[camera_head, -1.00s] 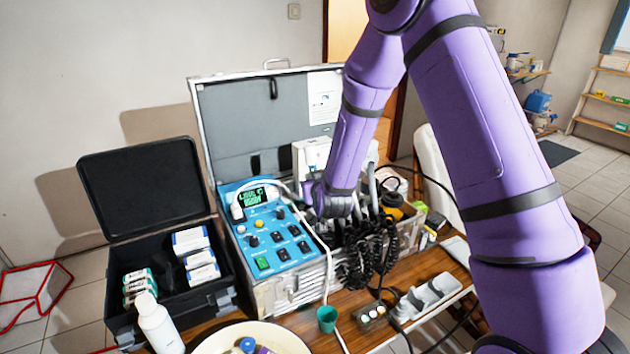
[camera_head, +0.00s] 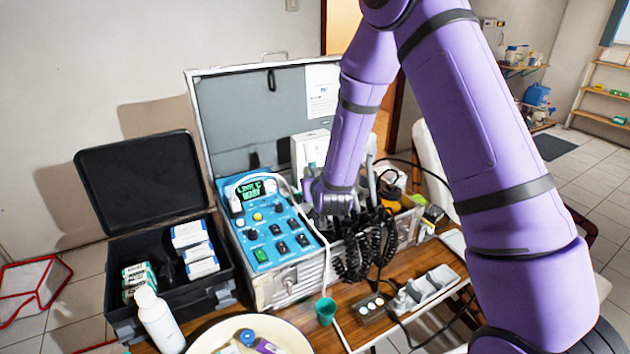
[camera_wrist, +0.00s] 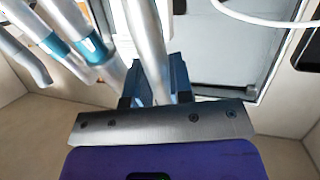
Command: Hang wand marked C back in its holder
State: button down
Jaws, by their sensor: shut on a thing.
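My gripper (camera_head: 332,205) is over the right part of the open dental case, beside the blue control panel (camera_head: 268,222). In the wrist view my gripper (camera_wrist: 155,88) is shut on a silver wand (camera_wrist: 148,42), which runs upward between the fingers. No letter can be read on it. Other silver wands with blue bands (camera_wrist: 88,42) stand to its left in the wrist view. A grey wand (camera_head: 371,180) shows right of my gripper in the head view. Black coiled cords (camera_head: 352,255) hang below. My gripper hides the holders and most of the held wand.
The panel's screen (camera_head: 252,190) shows green text. A white hose (camera_head: 318,240) loops over the panel to a green cup (camera_head: 326,310). A black box (camera_head: 150,250), white bottle (camera_head: 158,320) and cream basin (camera_head: 205,340) stand left and front. A grey rack (camera_head: 428,287) lies at the right.

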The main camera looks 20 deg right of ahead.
dwell(0.3)
jog(key=shift+s+d+f, duration=0.1)
jog(key=shift+s+f, duration=0.1)
jog(key=shift+f, duration=0.45)
jog(key=shift+s+f, duration=0.25)
jog(key=shift+f, duration=0.35)
jog(key=shift+s+d+f, duration=0.1)
jog(key=shift+s+f, duration=0.1)
jog(key=shift+f, duration=0.45)
jog(key=shift+f, duration=0.1)
jog(key=shift+s+f, duration=0.35)
jog(key=shift+f, duration=0.55)
jog(key=shift+s+f, duration=0.3)
jog(key=shift+f, duration=0.1)
jog(key=c, duration=0.9)
grip_release()
jog(key=shift+f, duration=0.1)
jog(key=shift+s, duration=0.15)
